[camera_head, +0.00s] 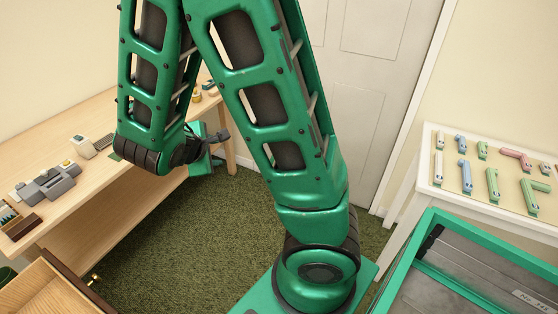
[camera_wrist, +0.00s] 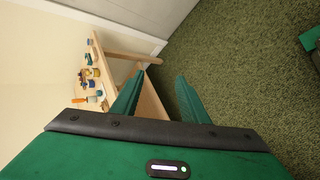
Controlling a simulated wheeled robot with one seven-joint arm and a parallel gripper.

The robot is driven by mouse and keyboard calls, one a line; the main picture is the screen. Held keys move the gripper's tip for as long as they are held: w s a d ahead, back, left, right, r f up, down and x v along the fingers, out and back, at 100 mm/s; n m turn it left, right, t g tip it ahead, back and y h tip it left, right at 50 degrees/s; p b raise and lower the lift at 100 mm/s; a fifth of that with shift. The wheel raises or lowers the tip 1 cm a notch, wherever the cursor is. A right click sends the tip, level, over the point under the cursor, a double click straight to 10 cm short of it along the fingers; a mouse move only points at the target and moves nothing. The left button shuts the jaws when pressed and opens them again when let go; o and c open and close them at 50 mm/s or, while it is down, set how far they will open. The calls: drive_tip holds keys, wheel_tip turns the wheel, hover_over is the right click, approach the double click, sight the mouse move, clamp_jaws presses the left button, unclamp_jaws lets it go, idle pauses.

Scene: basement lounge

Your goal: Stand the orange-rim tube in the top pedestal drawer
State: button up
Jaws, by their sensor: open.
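My gripper (camera_wrist: 158,90) is open and empty, its two green fingers apart over the carpet and the desk's edge in the wrist view. In the head view it is mostly hidden behind my arm. An open wooden drawer (camera_head: 42,287) with a dark front edge and a brass knob shows at the bottom left of the head view; the part I see looks empty. I cannot make out the orange-rim tube for sure. A small orange item (camera_wrist: 79,100) lies among several little things on the desk, left of my fingers in the wrist view, too small to identify.
A long wooden desk (camera_head: 120,187) along the left wall bears a grey device (camera_head: 47,184) and a small box (camera_head: 83,147). A white table (camera_head: 480,207) at right holds several coloured pieces. Green carpet (camera_head: 175,240) lies open between; a closed door (camera_head: 365,100) stands behind.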

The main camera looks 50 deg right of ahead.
drive_tip(key=s+d+r+m+g+y, duration=0.1)
drive_tip(key=s+d+m+g+y, duration=0.15)
drive_tip(key=s+m, duration=0.3)
drive_tip(key=s+d+r+m+g+y, duration=0.1)
drive_tip(key=s+d+r+m+g, duration=0.1)
drive_tip(key=s+d+m, duration=0.35)
drive_tip(key=s+a+r+m+y, duration=0.2)
drive_tip(key=s, duration=0.5)
drive_tip(key=s+a+r+m+y, duration=0.2)
drive_tip(key=s+r+m, duration=0.1)
drive_tip(key=s, duration=0.4)
drive_tip(key=shift+a+r+g+y, duration=0.2)
drive_tip(key=shift+a+g+y, duration=0.15)
drive_tip(key=shift+g, duration=0.1)
